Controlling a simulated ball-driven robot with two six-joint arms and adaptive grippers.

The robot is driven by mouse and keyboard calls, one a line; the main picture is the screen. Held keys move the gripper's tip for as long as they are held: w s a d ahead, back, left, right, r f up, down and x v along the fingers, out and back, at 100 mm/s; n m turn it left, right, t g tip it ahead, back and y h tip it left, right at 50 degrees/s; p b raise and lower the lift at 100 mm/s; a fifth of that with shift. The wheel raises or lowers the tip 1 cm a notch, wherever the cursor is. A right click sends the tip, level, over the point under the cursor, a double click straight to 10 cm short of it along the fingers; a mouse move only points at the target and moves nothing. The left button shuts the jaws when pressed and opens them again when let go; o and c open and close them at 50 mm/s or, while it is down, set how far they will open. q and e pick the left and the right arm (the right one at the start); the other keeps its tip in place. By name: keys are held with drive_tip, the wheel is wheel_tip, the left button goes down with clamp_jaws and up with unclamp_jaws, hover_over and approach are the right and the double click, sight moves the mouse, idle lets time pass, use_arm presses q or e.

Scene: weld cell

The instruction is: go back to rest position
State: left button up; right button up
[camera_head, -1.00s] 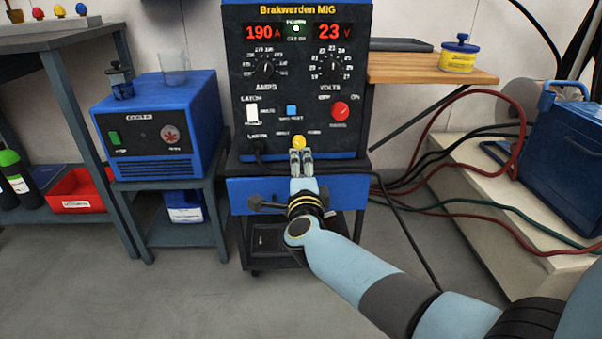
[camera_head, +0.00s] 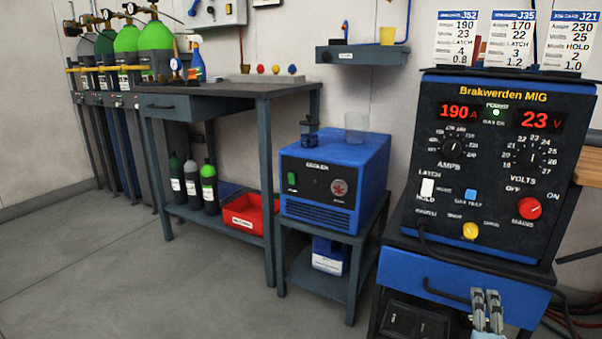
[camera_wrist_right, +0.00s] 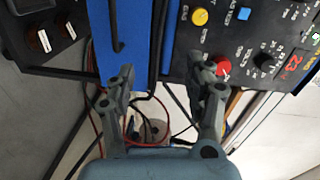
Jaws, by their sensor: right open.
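My right gripper (camera_head: 487,312) shows at the bottom right of the head view, in front of the blue drawer (camera_head: 465,284) of the welder's cart and below the yellow button (camera_head: 470,230). In the right wrist view my right gripper (camera_wrist_right: 168,85) has its two fingers spread wide with nothing between them. The welder (camera_wrist_right: 245,45), the blue drawer front (camera_wrist_right: 143,35) and the red knob (camera_wrist_right: 223,66) lie beyond the fingers there. My left gripper is in neither view.
The welder (camera_head: 492,150) stands on its cart at the right, reading 190 and 23. A blue cooler (camera_head: 335,180) stands on a low stand left of it. A workbench (camera_head: 230,92) and gas cylinders (camera_head: 127,45) are farther left. The floor (camera_head: 150,280) at lower left is clear.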

drive_tip(key=s+a+f+n+g+y, duration=0.45)
drive_tip(key=s+f+n, duration=0.35)
drive_tip(key=s+f, duration=0.3)
drive_tip(key=s+a+f+n+g+y, duration=0.4)
drive_tip(key=s+f+n, duration=0.45)
drive_tip(key=s, duration=0.45)
use_arm(q)
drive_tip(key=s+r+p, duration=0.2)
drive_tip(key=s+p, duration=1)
drive_tip(key=p, duration=0.2)
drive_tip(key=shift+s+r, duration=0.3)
use_arm(e)
drive_tip(key=s+d+n+g, duration=0.2)
drive_tip(key=s+n+g, duration=0.1)
drive_tip(key=s, duration=1)
drive_tip(key=s+d+n+g+h, duration=0.1)
drive_tip(key=s+d+n+g, duration=0.1)
drive_tip(key=s, duration=1.2)
drive_tip(key=shift+f+n+g, duration=0.45)
drive_tip(key=shift+n, duration=0.2)
